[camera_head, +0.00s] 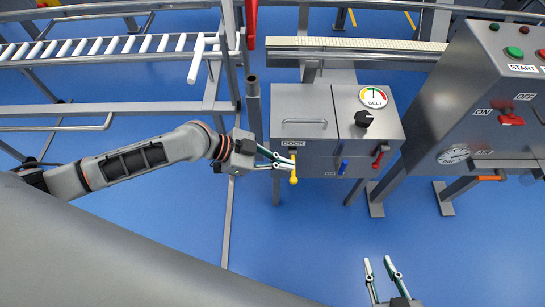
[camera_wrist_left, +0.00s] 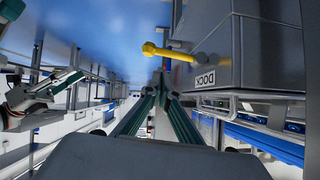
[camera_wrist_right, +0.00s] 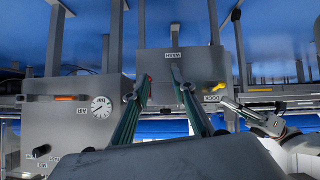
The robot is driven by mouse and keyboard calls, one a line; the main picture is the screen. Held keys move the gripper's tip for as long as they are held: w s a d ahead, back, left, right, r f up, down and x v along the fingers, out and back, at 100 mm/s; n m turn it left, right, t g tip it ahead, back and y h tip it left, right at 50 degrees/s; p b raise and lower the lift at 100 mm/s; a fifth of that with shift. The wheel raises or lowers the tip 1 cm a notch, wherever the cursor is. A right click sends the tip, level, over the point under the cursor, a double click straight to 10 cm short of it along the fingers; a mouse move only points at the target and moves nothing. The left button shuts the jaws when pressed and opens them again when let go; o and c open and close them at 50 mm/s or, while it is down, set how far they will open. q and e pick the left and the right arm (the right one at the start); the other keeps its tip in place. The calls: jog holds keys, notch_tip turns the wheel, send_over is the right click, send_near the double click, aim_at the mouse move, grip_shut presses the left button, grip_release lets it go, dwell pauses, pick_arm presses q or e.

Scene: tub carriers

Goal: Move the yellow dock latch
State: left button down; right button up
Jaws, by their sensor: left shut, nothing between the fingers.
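The yellow dock latch (camera_head: 293,172) is a short bar with a ball end on the front left of the grey machine, below the DOCK label (camera_head: 293,142). It hangs down in the head view. In the left wrist view the latch (camera_wrist_left: 167,52) stands just beyond my fingertips. My left gripper (camera_head: 291,164) is shut and empty, with its tips right by the latch; I cannot tell whether they touch it. The left fingers also show in the left wrist view (camera_wrist_left: 160,90). My right gripper (camera_head: 378,262) is open and empty, low in front of the machine.
The grey machine (camera_head: 322,110) carries a dial, a black knob (camera_head: 363,118), a blue handle (camera_head: 343,167) and a red handle (camera_head: 379,160). A control cabinet (camera_head: 470,90) stands at right. A roller conveyor (camera_head: 100,47) and rails are at left. The blue floor in front is clear.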

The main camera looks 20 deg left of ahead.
aim_at(293, 172)
pick_arm(q)
jog(key=shift+w+d+f, duration=0.1)
jog(key=shift+w+f, duration=0.1)
jog(key=shift+f, duration=1.2)
pick_arm(e)
jog(key=shift+w+a+r, duration=0.25)
jog(key=shift+w+r, duration=0.25)
jog(key=shift+w, duration=0.05)
pick_arm(q)
jog(key=shift+s+f+m+t+b, duration=0.15)
jog(key=shift+f+m+t+b, duration=0.15)
jog(key=shift+f+b, duration=0.1)
pick_arm(e)
jog(key=shift+s+a+f, duration=0.15)
jog(key=shift+s+f, duration=0.2)
jog(key=shift+s, duration=0.15)
pick_arm(q)
jog(key=shift+d+f, duration=0.1)
jog(key=shift+f, duration=0.05)
pick_arm(e)
jog(key=shift+w, duration=0.1)
jog(key=shift+a+r, duration=0.1)
